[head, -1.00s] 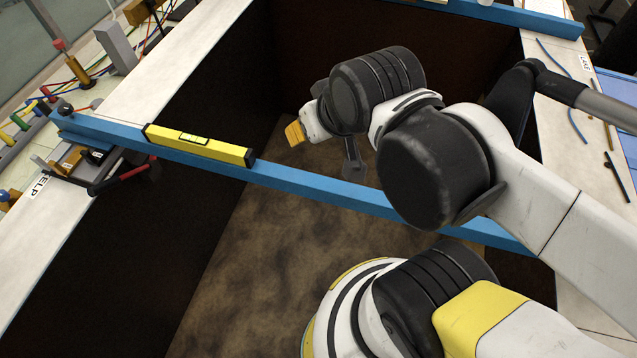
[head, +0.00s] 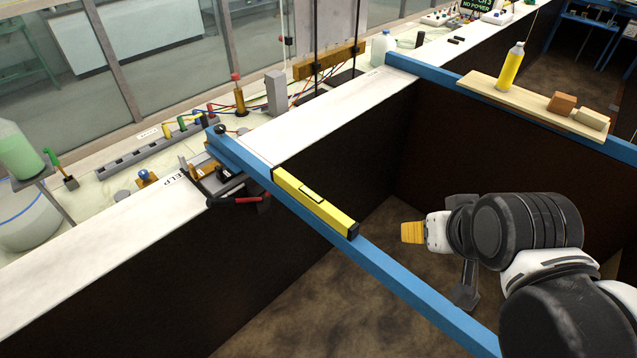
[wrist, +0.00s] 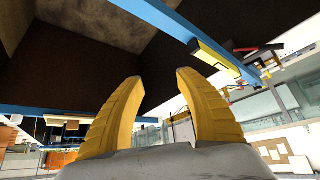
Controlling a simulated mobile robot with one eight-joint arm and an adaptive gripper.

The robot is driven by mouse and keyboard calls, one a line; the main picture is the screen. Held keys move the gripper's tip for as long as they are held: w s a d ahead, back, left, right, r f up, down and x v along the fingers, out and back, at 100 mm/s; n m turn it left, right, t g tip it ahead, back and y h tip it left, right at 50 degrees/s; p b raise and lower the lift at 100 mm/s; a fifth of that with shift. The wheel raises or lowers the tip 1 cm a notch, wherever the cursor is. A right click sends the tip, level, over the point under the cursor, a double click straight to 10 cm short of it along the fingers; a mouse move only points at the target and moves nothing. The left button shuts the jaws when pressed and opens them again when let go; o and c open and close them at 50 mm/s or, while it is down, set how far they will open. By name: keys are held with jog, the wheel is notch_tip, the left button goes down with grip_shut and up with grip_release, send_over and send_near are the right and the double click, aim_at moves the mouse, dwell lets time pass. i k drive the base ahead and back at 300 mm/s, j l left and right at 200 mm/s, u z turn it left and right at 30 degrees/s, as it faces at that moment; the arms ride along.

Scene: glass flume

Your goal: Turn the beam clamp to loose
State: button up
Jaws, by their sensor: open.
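The beam clamp (head: 232,190) is a dark fitting with a red-gripped lever at the left end of the near blue beam (head: 400,285), on the flume's white rim. A round black knob (head: 220,129) sits near that beam end. In the wrist view, a dark and red piece (wrist: 258,48), likely the clamp, shows small at upper right, beyond the fingers. My gripper (head: 411,232) is over the flume, right of the beam and well apart from the clamp. In the wrist view its two yellow fingers (wrist: 158,78) are spread with nothing between them.
A yellow spirit level (head: 312,200) lies on the near beam between my gripper and the clamp. A far beam (head: 430,72) carries a board with a yellow bottle (head: 511,66) and blocks. Cables, posts and a terminal strip (head: 150,150) crowd the left bench. The flume interior is open.

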aim_at(219, 129)
jog(key=i+j+u, duration=0.35)
jog(key=i+j, duration=0.3)
jog(key=i, duration=0.15)
